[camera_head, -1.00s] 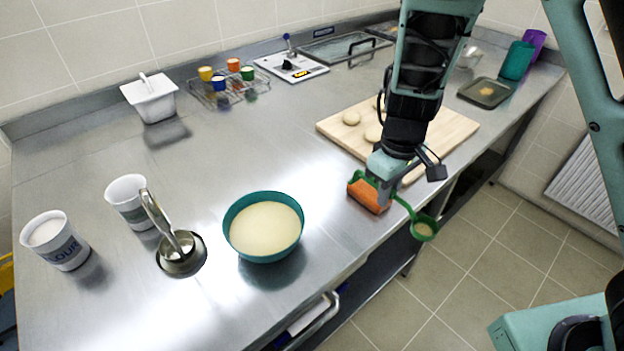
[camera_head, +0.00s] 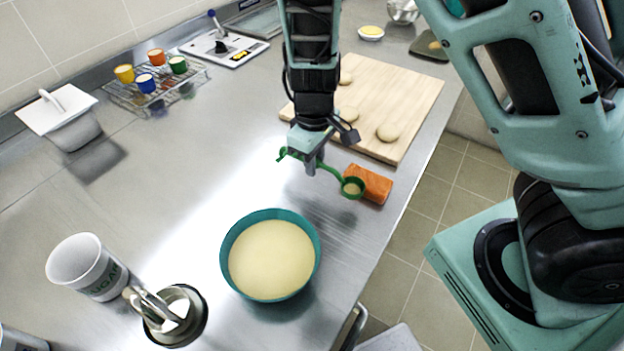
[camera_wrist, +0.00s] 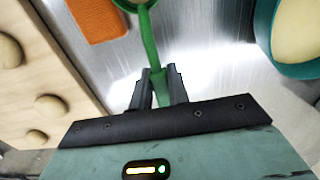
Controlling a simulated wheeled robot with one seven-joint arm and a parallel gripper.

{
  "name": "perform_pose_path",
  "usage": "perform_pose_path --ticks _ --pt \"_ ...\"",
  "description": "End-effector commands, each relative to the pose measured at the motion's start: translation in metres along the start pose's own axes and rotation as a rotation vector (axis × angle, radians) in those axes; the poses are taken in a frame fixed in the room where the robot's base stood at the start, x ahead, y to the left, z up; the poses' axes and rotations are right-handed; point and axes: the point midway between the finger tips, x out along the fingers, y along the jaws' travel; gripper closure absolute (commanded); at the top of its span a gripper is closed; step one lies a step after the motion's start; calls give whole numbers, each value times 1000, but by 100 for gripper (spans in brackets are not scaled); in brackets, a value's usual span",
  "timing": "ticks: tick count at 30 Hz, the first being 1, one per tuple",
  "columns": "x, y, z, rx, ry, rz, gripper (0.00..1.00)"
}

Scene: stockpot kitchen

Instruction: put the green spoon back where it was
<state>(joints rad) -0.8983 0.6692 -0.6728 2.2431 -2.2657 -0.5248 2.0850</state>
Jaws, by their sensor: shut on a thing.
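The green spoon (camera_head: 352,187) is in my gripper (camera_head: 313,166), held by its handle above the steel counter. Its round bowl end holds something pale and overlaps the left end of the orange block in the head view. In the wrist view the green handle (camera_wrist: 150,42) runs up from between the fingertips of my gripper (camera_wrist: 161,76), which are shut on it. The spoon's bowl is partly cut off at the top there. I cannot tell its exact height above the counter.
An orange block (camera_head: 372,184) lies near the counter's front edge, beside a wooden board (camera_head: 410,100) with dough balls. A teal bowl (camera_head: 228,262) of pale batter stands nearer. A white cup (camera_head: 85,265) and a metal pot (camera_head: 190,318) stand front left. Counter left of my gripper is clear.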

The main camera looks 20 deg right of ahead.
Motion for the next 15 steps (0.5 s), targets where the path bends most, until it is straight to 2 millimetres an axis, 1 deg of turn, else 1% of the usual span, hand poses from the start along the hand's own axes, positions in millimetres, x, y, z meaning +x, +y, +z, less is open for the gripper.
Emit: perform_pose_path --ticks 4,9,12,15 --pt "16 0 0 1 -1 -1 100" --pt "41 0 0 2 -1 -1 100" --pt "48 0 -1 1 1 0 100" --pt "48 0 -1 0 2 0 100"
